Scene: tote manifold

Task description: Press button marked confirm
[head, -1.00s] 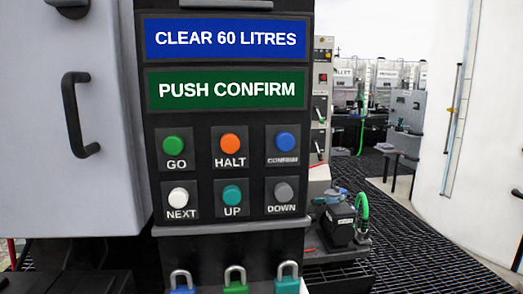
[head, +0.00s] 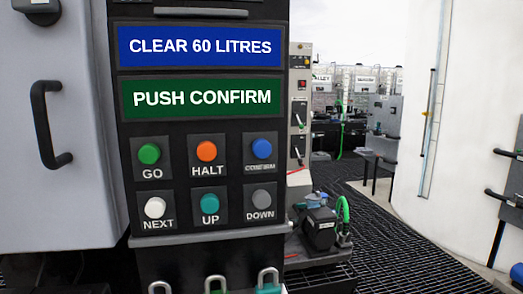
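The confirm button (head: 262,149) is a blue round button at the right end of the upper row on a dark control panel (head: 128,210). Its label "CONFIRM" sits just below it. The upper row also has a green GO button (head: 149,154) and an orange HALT button (head: 207,151). Below are a white NEXT button (head: 155,207), a teal UP button (head: 209,203) and a grey DOWN button (head: 261,197). A green display (head: 200,98) reads "PUSH CONFIRM" and a blue display (head: 200,46) reads "CLEAR 60 LITRES". Neither gripper is in view.
A grey cabinet (head: 90,190) with a black handle (head: 48,124) stands left of the panel. Padlocks (head: 268,280) hang below it. A small pump (head: 320,230) with a green hose stands to the right. Dark grating (head: 400,240) and a white tank (head: 470,150) lie further right.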

